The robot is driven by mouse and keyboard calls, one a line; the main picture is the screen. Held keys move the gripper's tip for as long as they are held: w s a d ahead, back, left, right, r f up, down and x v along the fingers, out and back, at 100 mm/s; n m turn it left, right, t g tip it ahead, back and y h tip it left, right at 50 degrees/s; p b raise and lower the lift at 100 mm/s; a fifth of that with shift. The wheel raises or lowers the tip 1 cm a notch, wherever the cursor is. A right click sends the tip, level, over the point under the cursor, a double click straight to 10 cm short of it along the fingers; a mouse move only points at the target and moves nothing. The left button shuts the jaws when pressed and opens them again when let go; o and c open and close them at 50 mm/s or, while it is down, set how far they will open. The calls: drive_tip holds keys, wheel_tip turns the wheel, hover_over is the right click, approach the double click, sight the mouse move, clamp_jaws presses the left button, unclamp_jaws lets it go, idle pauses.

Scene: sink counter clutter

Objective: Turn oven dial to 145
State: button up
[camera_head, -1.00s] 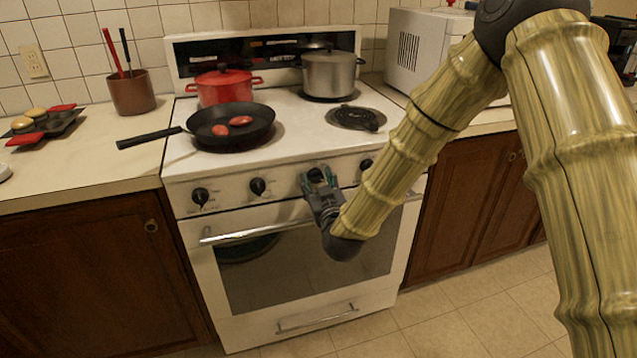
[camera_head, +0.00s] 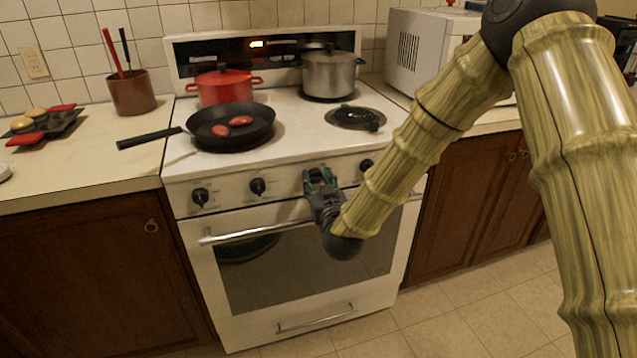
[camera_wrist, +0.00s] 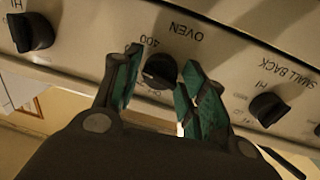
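The oven dial (camera_wrist: 160,70) is a round black knob under the word OVEN on the stove's front panel. In the wrist view it sits between the two teal fingers of my gripper (camera_wrist: 162,58). The fingers are spread on either side, with small gaps to the knob. A "400" mark shows beside the dial; most other marks are hidden or too dark, and I cannot read its setting. In the head view my gripper (camera_head: 319,176) is at the panel and largely hides this dial.
Black knobs (camera_head: 257,187) and (camera_head: 200,197) are to the left, and another knob (camera_head: 366,165) is close on the right. The oven handle (camera_head: 255,231) runs below my gripper. A frying pan (camera_head: 230,125), red pot (camera_head: 224,88) and steel pot (camera_head: 329,74) stand on the stovetop.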

drive_tip(key=shift+o, duration=0.7)
drive_tip(key=shift+s, duration=0.15)
drive_tip(key=v, duration=1.1)
drive_tip(key=shift+s, duration=0.35)
drive_tip(key=shift+d, duration=0.1)
